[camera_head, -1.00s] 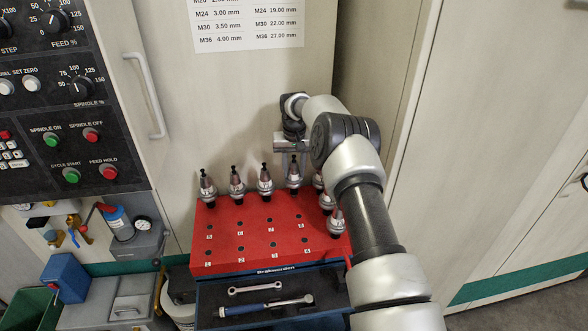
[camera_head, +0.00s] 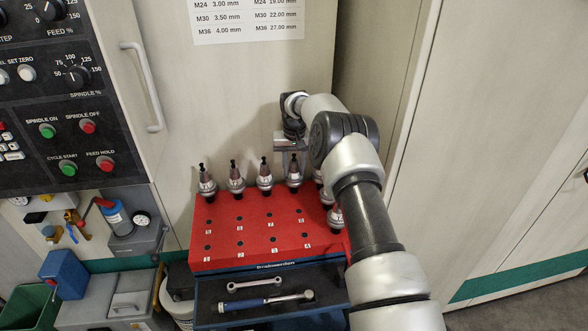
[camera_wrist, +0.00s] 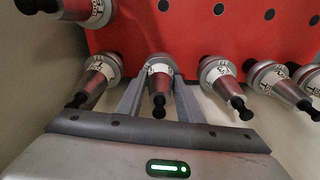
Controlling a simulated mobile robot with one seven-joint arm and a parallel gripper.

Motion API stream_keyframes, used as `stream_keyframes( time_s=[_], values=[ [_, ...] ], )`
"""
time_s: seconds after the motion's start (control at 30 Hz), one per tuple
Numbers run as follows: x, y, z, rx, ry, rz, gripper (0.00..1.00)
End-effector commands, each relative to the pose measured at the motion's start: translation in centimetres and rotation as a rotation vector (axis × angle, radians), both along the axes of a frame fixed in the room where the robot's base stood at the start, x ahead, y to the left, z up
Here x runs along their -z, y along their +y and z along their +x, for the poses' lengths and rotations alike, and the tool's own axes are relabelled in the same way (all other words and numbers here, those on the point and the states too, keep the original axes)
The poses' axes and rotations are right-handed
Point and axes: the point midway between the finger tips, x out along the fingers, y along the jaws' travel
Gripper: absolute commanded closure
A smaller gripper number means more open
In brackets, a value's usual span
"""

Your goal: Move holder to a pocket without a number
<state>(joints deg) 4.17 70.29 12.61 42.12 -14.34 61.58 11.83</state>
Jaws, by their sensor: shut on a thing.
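The red block (camera_head: 255,262) carries several grey tool holders with dark tips. They stand upright along its back row and down its right side. My gripper (camera_wrist: 158,98) has its two fingers on either side of one back-row holder (camera_wrist: 160,75), shut on it. In the head view that holder (camera_head: 294,172) is the right one of the clearly visible back-row holders. It still appears seated in the block. Empty pockets with small numbers beside them fill two rows on the block front, such as one pocket (camera_head: 240,243). My arm partly hides the right-side holders.
Neighbouring holders (camera_wrist: 217,75) and (camera_wrist: 100,75) stand close on both sides of my gripper. A wall panel is right behind the block. An open drawer (camera_head: 215,318) with a wrench (camera_head: 255,285) and a ratchet lies below. A control panel (camera_head: 60,100) is at left.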

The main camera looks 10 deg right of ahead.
Motion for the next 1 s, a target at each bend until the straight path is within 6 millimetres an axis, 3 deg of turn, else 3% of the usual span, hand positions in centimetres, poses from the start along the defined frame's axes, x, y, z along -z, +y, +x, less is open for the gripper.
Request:
stream_keyframes(
  time_s=[0.17,0.2,0.3,0.67,0.87,1.0],
  values=[
    [-0.3,0.0,0.1,0.0,-0.005,0.0,1.0],
    [-0.3,0.0,0.1,0.0,-0.005,0.0,0.6],
    [-0.2,0.0,0.1,0.0,-0.004,0.001,0.45],
    [-0.2,0.0,-0.1,0.0,0.003,0.0,0.45],
    [-3.6,0.1,-0.4,0.0,-0.002,0.001,0.45],
    [-7.1,0.1,-0.8,0.0,-0.004,0.0,0.45]
  ],
)
